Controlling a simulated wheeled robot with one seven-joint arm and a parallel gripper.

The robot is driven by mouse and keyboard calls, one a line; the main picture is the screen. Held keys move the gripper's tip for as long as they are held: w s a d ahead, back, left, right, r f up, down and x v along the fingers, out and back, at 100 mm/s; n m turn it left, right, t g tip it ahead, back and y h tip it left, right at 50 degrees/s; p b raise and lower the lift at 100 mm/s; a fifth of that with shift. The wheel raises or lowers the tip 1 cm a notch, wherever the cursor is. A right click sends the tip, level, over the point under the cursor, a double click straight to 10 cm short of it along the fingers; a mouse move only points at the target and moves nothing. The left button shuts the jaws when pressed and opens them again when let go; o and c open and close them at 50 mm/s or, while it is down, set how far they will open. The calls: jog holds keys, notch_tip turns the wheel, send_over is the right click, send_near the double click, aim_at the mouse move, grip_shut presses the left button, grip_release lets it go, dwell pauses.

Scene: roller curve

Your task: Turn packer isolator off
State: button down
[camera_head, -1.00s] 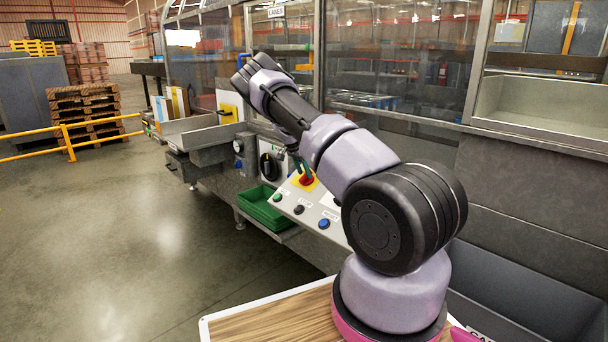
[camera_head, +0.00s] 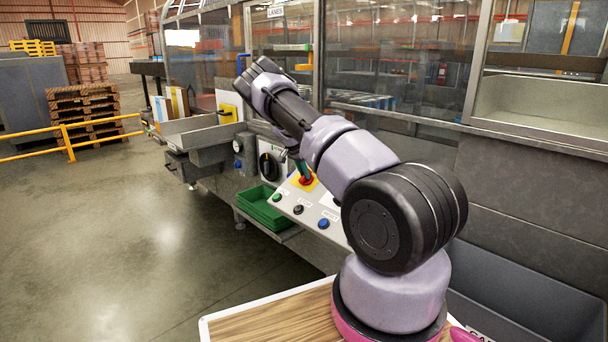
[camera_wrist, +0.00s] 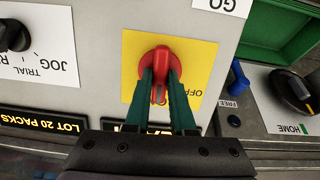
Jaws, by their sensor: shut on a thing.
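The packer isolator is a red rotary handle (camera_wrist: 160,62) on a yellow plate (camera_wrist: 204,55), set in a sloping light panel. Part of an "OFF" label shows on the plate beside the handle, at its lower right in the wrist view. My gripper (camera_wrist: 161,84) is shut on the red handle, with one green finger on each side of its grip. The fingers hide part of the plate and its other lettering. In the head view the red handle (camera_head: 306,180) shows just below my gripper (camera_head: 302,168), partly covered by it.
A black rotary switch (camera_wrist: 292,90) marked "HOME" and a blue lever (camera_wrist: 238,82) marked "FREE" are at the right. A black knob (camera_wrist: 14,36) is at the left. Green, black and blue buttons (camera_head: 323,223) line the panel's near edge. A green tray (camera_head: 262,212) sits beside the panel.

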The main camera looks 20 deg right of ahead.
jog(key=n, duration=0.4)
jog(key=shift+w, duration=0.1)
jog(key=n, duration=0.4)
jog(key=shift+a+n+g+h, duration=0.1)
jog(key=shift+n+g+h, duration=0.3)
jog(key=n, duration=0.4)
jog(key=shift+w+a+h, duration=0.1)
jog(key=shift+h, duration=0.2)
jog(key=shift+f+n+h, duration=0.1)
jog(key=shift+n+h, duration=0.2)
jog(key=shift+n, duration=1.8)
jog(key=c, duration=0.8)
grip_release()
jog(key=shift+o, duration=0.2)
jog(key=shift+a, duration=0.1)
jog(key=v, duration=1)
jog(key=shift+a+r, duration=0.2)
jog(key=shift+r, duration=0.15)
